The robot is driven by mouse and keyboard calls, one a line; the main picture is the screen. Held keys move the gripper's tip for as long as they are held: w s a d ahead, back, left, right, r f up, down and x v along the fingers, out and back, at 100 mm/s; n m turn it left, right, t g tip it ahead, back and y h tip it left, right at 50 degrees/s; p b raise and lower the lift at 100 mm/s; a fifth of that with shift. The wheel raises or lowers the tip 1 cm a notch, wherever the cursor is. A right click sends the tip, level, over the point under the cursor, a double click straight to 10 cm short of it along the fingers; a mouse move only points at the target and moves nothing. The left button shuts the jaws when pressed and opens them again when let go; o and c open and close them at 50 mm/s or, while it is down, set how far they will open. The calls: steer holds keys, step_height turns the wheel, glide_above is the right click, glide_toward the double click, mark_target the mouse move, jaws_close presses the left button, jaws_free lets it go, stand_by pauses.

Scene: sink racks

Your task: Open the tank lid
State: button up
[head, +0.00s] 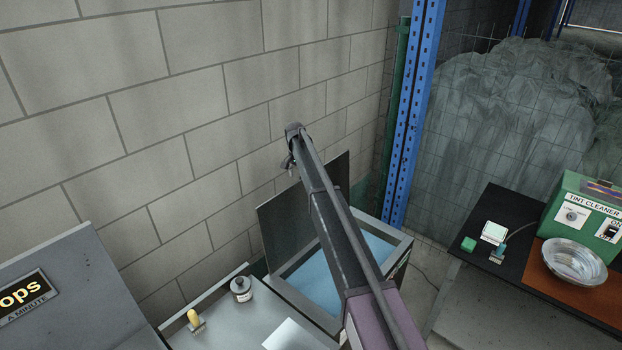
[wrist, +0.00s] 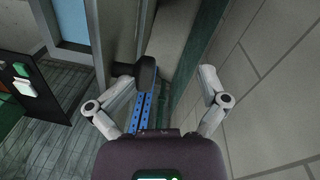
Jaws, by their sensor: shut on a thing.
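The tank (head: 398,252) stands by the block wall with light blue liquid inside. Its dark grey lid (head: 283,222) is raised, standing steeply up along the wall side, so the tank's top is uncovered. My arm crosses over the tank and hides part of the lid and the opening. My gripper (head: 289,162) is small in the head view, near the lid's upper edge.
A grey counter (head: 225,318) with a jar (head: 241,289) and a yellow-handled brush (head: 195,320) is at left of the tank. A blue rack post (head: 409,120) rises behind it. At right, a dark bench holds a green machine (head: 585,215) and a metal bowl (head: 572,262).

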steer(key=shift+a+f, duration=0.4)
steer(key=shift+a, duration=0.2)
steer(key=o, duration=0.6)
steer(key=shift+o, duration=0.2)
steer(key=shift+s+d, duration=0.1)
